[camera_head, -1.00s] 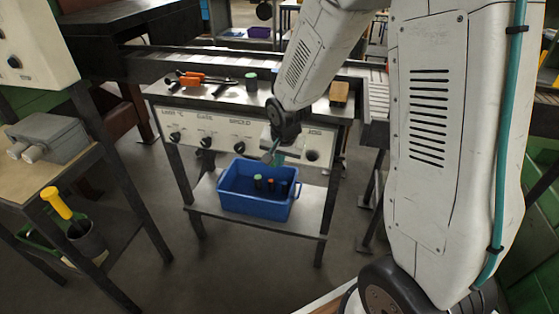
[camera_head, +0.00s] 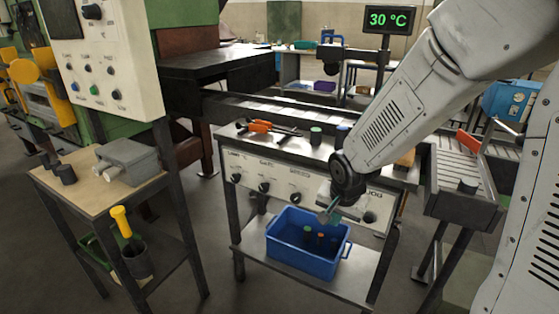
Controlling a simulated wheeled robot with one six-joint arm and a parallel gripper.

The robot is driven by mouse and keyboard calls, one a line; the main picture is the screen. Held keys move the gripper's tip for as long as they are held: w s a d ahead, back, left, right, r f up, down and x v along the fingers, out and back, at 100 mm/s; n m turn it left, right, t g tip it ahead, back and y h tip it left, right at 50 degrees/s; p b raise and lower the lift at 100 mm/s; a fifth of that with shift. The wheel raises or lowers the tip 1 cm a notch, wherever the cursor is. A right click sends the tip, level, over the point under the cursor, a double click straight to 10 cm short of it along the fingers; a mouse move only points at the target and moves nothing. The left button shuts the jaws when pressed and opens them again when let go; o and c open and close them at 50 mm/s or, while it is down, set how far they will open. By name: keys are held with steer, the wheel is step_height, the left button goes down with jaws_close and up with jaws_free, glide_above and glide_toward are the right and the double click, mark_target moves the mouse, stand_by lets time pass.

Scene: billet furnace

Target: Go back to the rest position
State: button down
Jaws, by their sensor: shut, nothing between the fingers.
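My gripper (camera_head: 328,214) hangs at the end of my white arm, in front of the knobbed panel of the metal workbench (camera_head: 290,141). It looks small and partly hidden by my wrist; it is shut and holds nothing. It is above the right rear part of a blue bin (camera_head: 300,259), apart from it as far as I can tell. The bin stands on the bench's lower shelf, with several dark cylinders inside, with green and orange tops.
A roller conveyor (camera_head: 455,163) stands at right. A wooden side table (camera_head: 84,196) with a grey box (camera_head: 128,158) stands at left. A sign (camera_head: 389,20) reads 30 °C. Floor between the tables is clear.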

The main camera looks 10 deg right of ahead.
steer(key=s+r+n+g, duration=0.1)
steer(key=s+r+n, duration=0.3)
steer(key=s+r, duration=0.4)
steer(key=s+r+n+g, duration=0.1)
steer(key=s+r+n, duration=0.3)
steer(key=s+r, duration=0.5)
steer(key=shift+s+r+y, duration=0.25)
steer(key=shift+s+y, duration=0.05)
steer(key=shift+s, duration=3.25)
